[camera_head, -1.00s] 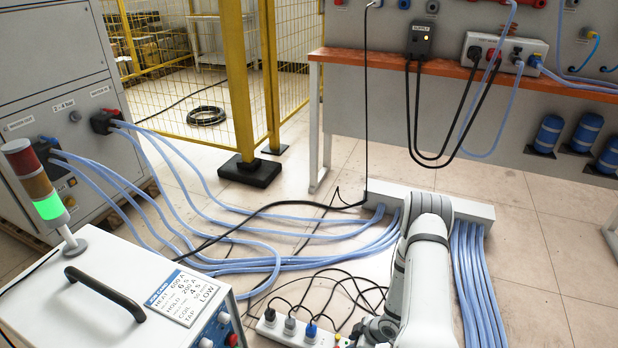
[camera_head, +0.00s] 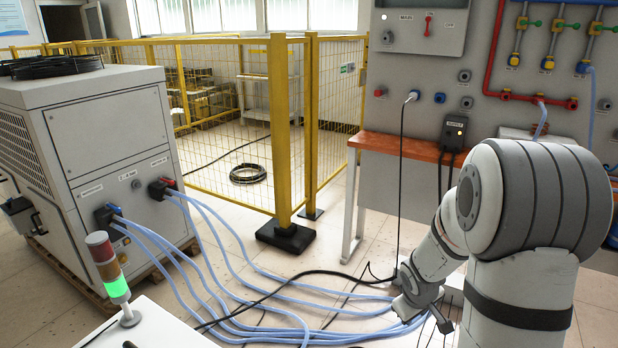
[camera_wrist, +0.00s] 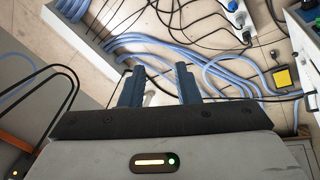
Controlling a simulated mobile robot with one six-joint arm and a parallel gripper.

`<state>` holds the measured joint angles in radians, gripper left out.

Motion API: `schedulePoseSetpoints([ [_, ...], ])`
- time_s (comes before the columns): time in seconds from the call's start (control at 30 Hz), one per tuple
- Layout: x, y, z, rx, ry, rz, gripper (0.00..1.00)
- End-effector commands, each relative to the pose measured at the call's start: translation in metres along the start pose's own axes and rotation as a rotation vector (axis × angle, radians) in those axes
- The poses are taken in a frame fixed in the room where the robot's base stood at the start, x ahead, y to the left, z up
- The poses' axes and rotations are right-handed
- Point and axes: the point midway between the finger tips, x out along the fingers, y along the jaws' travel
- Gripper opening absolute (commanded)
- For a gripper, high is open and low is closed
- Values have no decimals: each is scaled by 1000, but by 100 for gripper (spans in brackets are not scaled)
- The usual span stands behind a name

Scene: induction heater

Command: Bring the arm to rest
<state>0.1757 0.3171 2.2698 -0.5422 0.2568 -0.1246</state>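My gripper (camera_head: 425,312) hangs low at the right of centre in the head view, below my large arm joint, with the floor hoses behind it. In the wrist view my gripper (camera_wrist: 158,85) shows two blue fingers standing apart with a gap between them. Nothing is held in that gap; the floor and hoses show beyond it. My arm is raised and folded in front of the wall panel. Part of the panel and bench is hidden behind it.
A grey cabinet (camera_head: 110,150) with blue hoses (camera_head: 230,265) stands at left. A signal tower (camera_head: 108,265) glows green. Yellow fencing (camera_head: 281,140) stands behind, and an orange-topped bench (camera_head: 395,147) is behind my arm. In the wrist view a power strip (camera_wrist: 236,14) lies at the top.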

Motion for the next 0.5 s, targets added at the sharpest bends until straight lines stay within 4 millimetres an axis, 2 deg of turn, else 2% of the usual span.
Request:
schedulePoseSetpoints([
  [0.03, -47, 5, -3, 38, 0, 10, 29],
  [0.1, -89, 4, -1, 91, -8, 12, 29],
  [0.27, -182, -6, 11, 214, -22, -7, 29],
  [0.4, -257, -23, 25, 314, -27, -50, 29],
  [0.5, -304, -38, 37, 372, -30, -91, 29],
])
